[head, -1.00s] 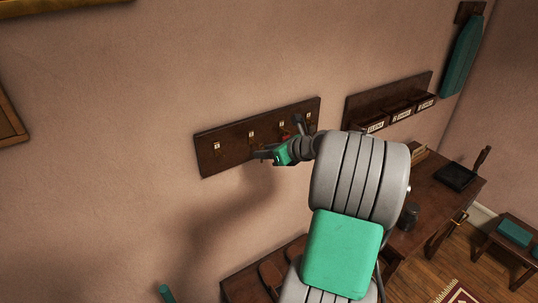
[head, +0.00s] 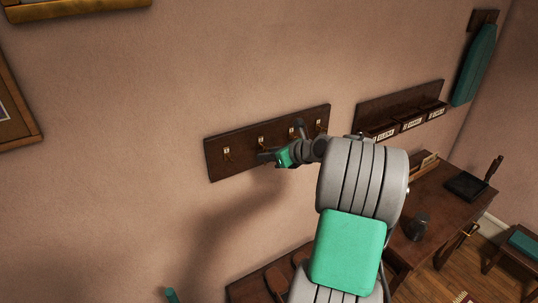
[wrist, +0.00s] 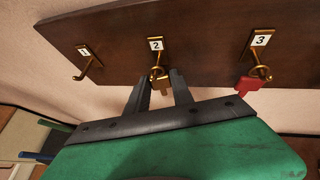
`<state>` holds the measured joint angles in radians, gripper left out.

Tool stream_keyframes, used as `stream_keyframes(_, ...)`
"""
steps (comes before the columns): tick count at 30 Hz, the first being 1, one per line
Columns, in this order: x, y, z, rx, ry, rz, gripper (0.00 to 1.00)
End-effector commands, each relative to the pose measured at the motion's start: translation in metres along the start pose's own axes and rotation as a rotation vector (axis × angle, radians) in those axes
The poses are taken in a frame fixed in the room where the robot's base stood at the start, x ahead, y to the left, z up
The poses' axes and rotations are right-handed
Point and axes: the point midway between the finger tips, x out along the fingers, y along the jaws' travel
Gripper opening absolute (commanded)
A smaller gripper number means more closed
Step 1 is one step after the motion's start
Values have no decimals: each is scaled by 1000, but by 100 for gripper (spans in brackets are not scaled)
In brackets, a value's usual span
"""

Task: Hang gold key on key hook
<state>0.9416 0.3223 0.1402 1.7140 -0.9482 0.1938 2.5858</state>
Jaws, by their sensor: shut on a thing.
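The key rack (head: 222,170) is a dark wooden board on the wall with numbered brass hooks; it fills the top of the wrist view (wrist: 200,30). My gripper (wrist: 160,80) is right at hook 2 (wrist: 156,58) and is shut on the gold key (wrist: 163,86). The key sits between the fingertips at the hook's lower end. I cannot tell whether its ring is around the hook. In the head view, my gripper (head: 268,156) is in front of the rack and the key is not discernible.
A red key or tag (wrist: 248,83) hangs at hook 3 (wrist: 260,48), close to the right finger. Hook 1 (wrist: 88,60) is empty. A labelled rack (head: 400,105) is right of the key rack, above a wooden desk (head: 440,205).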

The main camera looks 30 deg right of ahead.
Motion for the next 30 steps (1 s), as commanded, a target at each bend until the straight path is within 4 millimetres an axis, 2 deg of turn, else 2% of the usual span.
stream_keyframes(3,0,0,0,1,1,0,0)
stream_keyframes(4,0,0,0,1,1,0,29)
stream_keyframes(13,0,0,0,0,1,0,53)
stream_keyframes(20,0,0,0,1,1,0,54)
stream_keyframes(23,-7,-1,-1,1,0,-2,54)
stream_keyframes(30,-54,-1,-2,0,-1,-5,54)
